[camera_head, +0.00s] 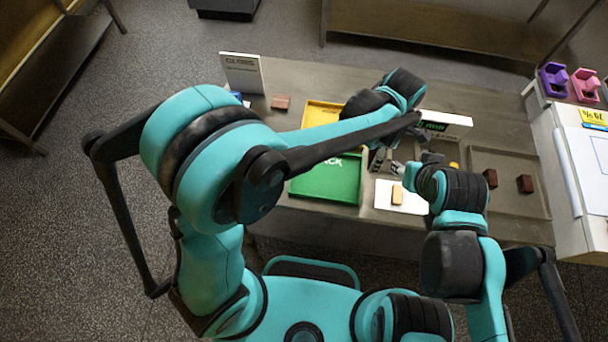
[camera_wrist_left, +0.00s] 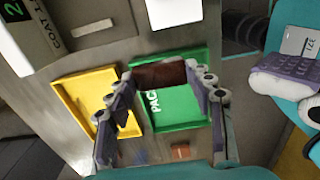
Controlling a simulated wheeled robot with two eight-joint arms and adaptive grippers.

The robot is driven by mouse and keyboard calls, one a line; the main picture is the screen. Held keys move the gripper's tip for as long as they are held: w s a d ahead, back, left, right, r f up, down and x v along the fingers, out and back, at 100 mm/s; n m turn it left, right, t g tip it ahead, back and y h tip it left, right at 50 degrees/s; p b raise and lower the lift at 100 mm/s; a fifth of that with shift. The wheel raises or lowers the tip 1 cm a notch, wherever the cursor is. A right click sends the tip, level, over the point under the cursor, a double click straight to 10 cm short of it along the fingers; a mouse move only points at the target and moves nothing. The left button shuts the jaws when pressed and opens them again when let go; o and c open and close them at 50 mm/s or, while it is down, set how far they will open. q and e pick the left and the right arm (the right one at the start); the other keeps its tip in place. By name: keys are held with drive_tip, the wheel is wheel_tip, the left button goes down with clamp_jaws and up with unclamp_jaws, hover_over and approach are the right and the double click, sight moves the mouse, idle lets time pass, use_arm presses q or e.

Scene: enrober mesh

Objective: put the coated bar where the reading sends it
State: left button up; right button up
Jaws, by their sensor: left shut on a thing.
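My left gripper (camera_head: 381,159) reaches down near the right edge of the green tray. In the left wrist view its fingers (camera_wrist_left: 165,102) are shut on a dark brown bar (camera_wrist_left: 160,75), held over the green tray. The head view does not show this bar clearly. The green tray (camera_head: 325,188) has partly covered white lettering; "PAC" shows in the left wrist view. A yellow tray (camera_head: 318,115) lies behind it, partly hidden by my arm. A white display (camera_head: 446,119) has green characters; a "2" shows in the wrist view.
A tan bar (camera_head: 397,195) lies on a white mat (camera_head: 412,206). A grey tray (camera_head: 510,204) at right holds two dark brown bars. A brown block (camera_head: 281,102) lies by a white sign (camera_head: 242,73). Purple (camera_head: 554,80) and pink (camera_head: 585,86) holders stand at far right.

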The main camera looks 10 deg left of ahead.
use_arm(q)
drive_tip(key=shift+s+a+f, duration=0.15)
drive_tip(key=shift+a, duration=0.05)
drive_tip(key=b, duration=0.3)
hover_over(326, 179)
wheel_tip(326, 179, down, 7)
drive_tip(key=shift+r, duration=0.1)
drive_tip(key=shift+f+b, duration=0.45)
drive_tip(key=shift+f, duration=1.6)
drive_tip(key=shift+f, duration=0.1)
drive_tip(key=o, duration=0.9)
drive_tip(key=shift+c, duration=0.2)
wheel_tip(326, 179, up, 12)
drive_tip(key=p, duration=0.3)
drive_tip(key=shift+r+p, duration=0.2)
drive_tip(key=shift+p, duration=0.1)
